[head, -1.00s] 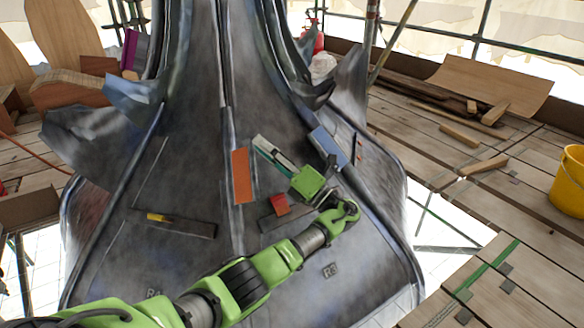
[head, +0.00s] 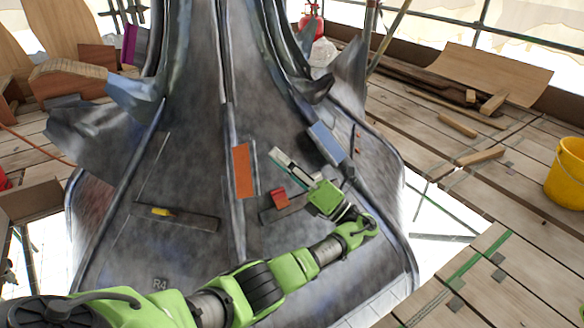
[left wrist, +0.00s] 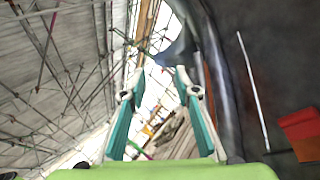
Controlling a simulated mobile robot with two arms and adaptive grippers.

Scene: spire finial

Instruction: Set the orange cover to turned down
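The orange cover (head: 243,170) is a flat upright plate on the dark metal spire, near its middle ridge. It seems to show edge-on as an orange strip in the left wrist view (left wrist: 212,85). My left gripper (head: 278,158) is to the right of the cover, apart from it, with its fingers pointing up and left along the spire. In the left wrist view the two teal fingers (left wrist: 159,74) are apart with nothing between them. My right gripper is in neither view.
A red block (head: 279,198) on a dark bar sits just below my left gripper. A blue panel (head: 327,143) is above right. A yellow piece (head: 161,212) lies on a bar at left. A yellow bucket (head: 567,172) stands on the planks at far right.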

